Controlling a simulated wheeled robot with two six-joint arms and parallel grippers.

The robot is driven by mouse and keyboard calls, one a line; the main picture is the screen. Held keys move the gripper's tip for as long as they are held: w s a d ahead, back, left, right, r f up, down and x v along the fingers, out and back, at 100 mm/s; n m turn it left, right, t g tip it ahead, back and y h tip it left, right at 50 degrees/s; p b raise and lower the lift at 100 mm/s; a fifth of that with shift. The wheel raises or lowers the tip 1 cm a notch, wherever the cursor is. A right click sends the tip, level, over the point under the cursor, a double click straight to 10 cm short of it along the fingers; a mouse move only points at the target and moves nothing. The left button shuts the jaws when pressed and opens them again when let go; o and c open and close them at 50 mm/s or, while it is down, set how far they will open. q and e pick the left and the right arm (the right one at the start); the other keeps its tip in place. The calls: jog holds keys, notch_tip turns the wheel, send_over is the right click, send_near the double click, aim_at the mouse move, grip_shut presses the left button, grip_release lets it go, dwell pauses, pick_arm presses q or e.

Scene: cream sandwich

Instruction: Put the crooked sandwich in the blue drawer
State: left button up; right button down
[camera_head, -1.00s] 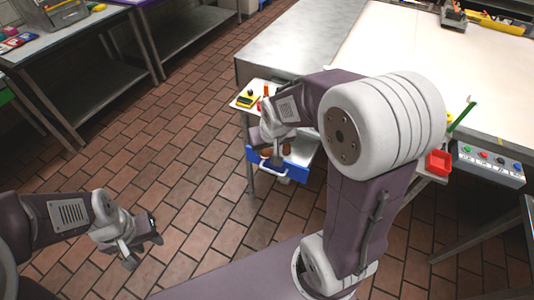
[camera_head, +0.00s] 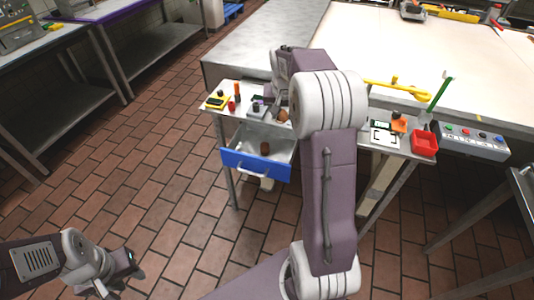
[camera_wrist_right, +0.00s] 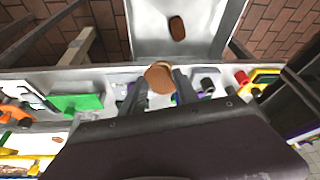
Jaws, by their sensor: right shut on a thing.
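The blue drawer (camera_head: 240,166) is pulled open under the small table; it also shows in the right wrist view, its grey inside (camera_wrist_right: 150,35) at the top. One brown round piece (camera_head: 265,148) lies in it, and it also shows in the right wrist view (camera_wrist_right: 177,28). My right gripper (camera_wrist_right: 160,85) is shut on a brown round sandwich (camera_wrist_right: 161,76) over the tabletop, just behind the drawer. The sandwich's layers look offset. In the head view, the sandwich (camera_head: 283,116) shows beside my right arm, which hides most of that gripper. My left gripper (camera_head: 120,282) is open and empty, low at bottom left.
The small tabletop holds a yellow-black device (camera_head: 216,102), small bottles, a red bin (camera_head: 424,143) and a green stick (camera_head: 440,93). A button box (camera_head: 470,140) stands at right. A big white table (camera_head: 420,50) lies behind. The tiled floor at left is clear.

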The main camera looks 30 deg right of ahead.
aim_at(279, 154)
notch_tip(279, 154, down, 18)
jog(key=b, duration=0.3)
jog(key=shift+a+r, duration=0.1)
jog(key=shift+r, duration=0.1)
